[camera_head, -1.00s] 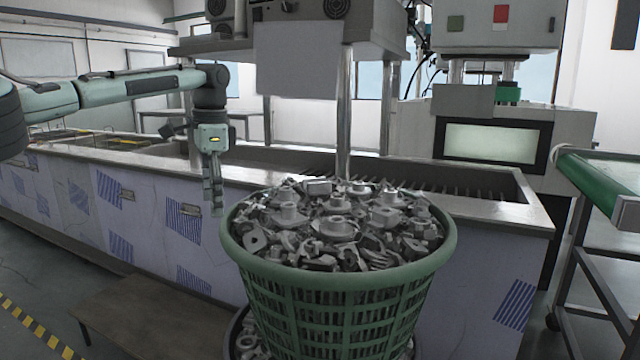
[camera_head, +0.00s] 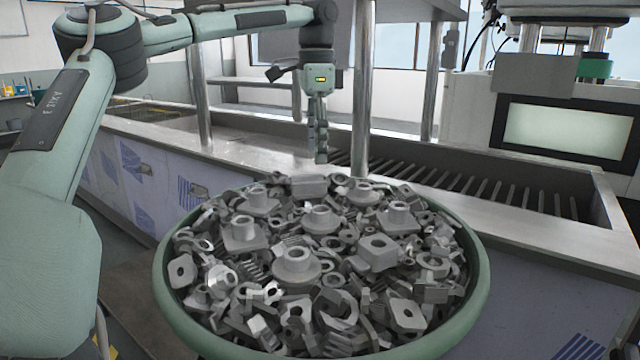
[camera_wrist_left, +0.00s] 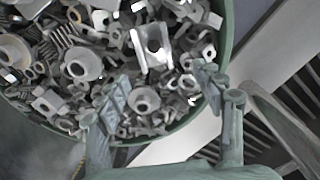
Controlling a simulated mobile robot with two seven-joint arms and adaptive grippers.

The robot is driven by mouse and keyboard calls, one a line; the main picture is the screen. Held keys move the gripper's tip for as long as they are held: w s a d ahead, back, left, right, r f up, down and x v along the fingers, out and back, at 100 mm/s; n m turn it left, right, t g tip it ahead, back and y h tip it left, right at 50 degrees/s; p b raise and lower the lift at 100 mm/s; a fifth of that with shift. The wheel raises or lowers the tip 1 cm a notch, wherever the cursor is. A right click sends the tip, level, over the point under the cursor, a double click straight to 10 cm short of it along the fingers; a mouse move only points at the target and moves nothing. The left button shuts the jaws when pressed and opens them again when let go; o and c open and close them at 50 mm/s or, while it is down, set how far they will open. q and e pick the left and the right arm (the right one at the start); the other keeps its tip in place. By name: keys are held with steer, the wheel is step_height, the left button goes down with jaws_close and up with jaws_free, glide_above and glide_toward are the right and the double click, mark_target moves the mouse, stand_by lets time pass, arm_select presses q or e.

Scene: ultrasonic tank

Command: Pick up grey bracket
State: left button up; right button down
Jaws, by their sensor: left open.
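Many grey metal parts fill the round green basket (camera_head: 478,290) in the head view. My left gripper (camera_head: 321,158) points down above the far edge of the pile. In the left wrist view its two fingers (camera_wrist_left: 165,92) are spread apart with nothing between them. Below them lie a flanged round part (camera_wrist_left: 144,99) and a bright U-shaped bracket (camera_wrist_left: 152,47). My right gripper is not seen.
Behind the basket runs a long steel tank (camera_head: 590,228) with a slatted inside and upright metal posts (camera_head: 362,90). A machine with a pale screen (camera_head: 566,131) stands at the right. The air above the basket is free.

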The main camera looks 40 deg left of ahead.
mark_target(316, 177)
arm_select(q)
steer(key=f, duration=0.6)
steer(key=shift+s+d+f, duration=0.15)
steer(key=shift+s+f, duration=0.2)
steer(key=shift+f, duration=0.05)
steer(key=c, duration=1.4)
steer(key=shift+o, duration=0.2)
steer(key=shift+r, duration=0.1)
